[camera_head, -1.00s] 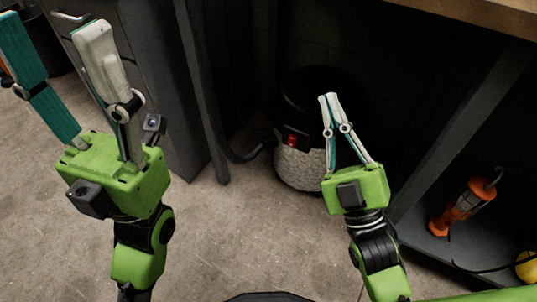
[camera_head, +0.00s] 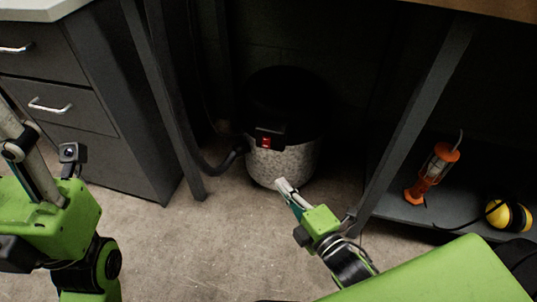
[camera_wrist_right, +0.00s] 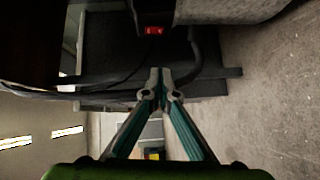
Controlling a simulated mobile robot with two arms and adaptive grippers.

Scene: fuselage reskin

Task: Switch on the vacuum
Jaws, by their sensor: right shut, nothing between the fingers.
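The vacuum (camera_head: 290,160) stands on the floor under the bench, with a black top and a speckled grey drum. Its red switch (camera_head: 266,143) sits on the front at the drum's upper edge. The red switch also shows at the top of the right wrist view (camera_wrist_right: 153,31). My right gripper (camera_head: 284,186) is shut and empty, in front of the drum and below the switch in the head view. In the wrist view its closed tips (camera_wrist_right: 160,78) lie below the switch, apart from it. My left gripper (camera_head: 20,150) is at the left edge, partly cut off, with one finger showing.
A black hose (camera_head: 220,168) runs from the vacuum's left side. Bench legs (camera_head: 165,100) and (camera_head: 415,120) stand on either side. A grey drawer cabinet (camera_head: 70,110) is at left. An orange work lamp (camera_head: 433,172) and yellow ear muffs (camera_head: 509,215) lie on the low shelf at right.

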